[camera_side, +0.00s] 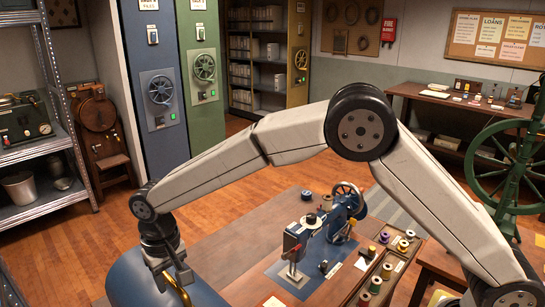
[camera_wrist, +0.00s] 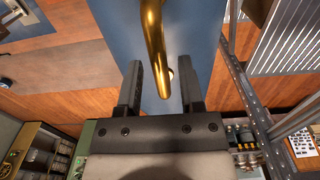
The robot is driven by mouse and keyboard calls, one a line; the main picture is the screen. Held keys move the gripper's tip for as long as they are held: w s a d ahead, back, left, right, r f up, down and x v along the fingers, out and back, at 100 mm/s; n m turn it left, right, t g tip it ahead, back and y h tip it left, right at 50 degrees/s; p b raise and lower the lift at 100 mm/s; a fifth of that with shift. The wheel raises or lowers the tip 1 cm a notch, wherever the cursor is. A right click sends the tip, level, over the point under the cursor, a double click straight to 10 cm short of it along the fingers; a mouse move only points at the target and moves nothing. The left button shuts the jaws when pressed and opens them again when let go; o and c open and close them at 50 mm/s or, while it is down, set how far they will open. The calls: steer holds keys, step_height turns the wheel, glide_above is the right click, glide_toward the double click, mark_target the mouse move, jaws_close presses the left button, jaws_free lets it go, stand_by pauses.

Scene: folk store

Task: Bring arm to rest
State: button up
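My gripper (camera_side: 174,280) is at the lower left of the side view, pointing down beside a rounded blue body (camera_side: 122,278). In the wrist view my gripper (camera_wrist: 161,70) has its two dark fingers apart, with a clear gap between them. A curved brass handle (camera_wrist: 153,40) on a blue surface (camera_wrist: 110,30) comes down toward that gap. The brass handle also shows just below my fingers in the side view (camera_side: 180,292). It is narrower than the gap, and the fingers do not appear closed on it. Whether a finger touches it I cannot tell.
A blue sewing machine (camera_side: 343,212) stands on the table right of my gripper, with several thread spools (camera_side: 386,270) beside it. A metal shelf (camera_side: 40,205) is at the left. A green spinning wheel (camera_side: 505,165) is at the right. Wooden floor (camera_side: 215,205) lies open behind.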

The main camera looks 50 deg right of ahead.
jaws_close()
stand_by(1.3)
steer(key=shift+w+r, duration=0.1)
steer(key=shift+r, duration=0.75)
step_height(320, 180, up, 26)
steer(key=shift+r, duration=0.25)
stand_by(2.9)
steer(key=shift+d, duration=0.1)
stand_by(0.4)
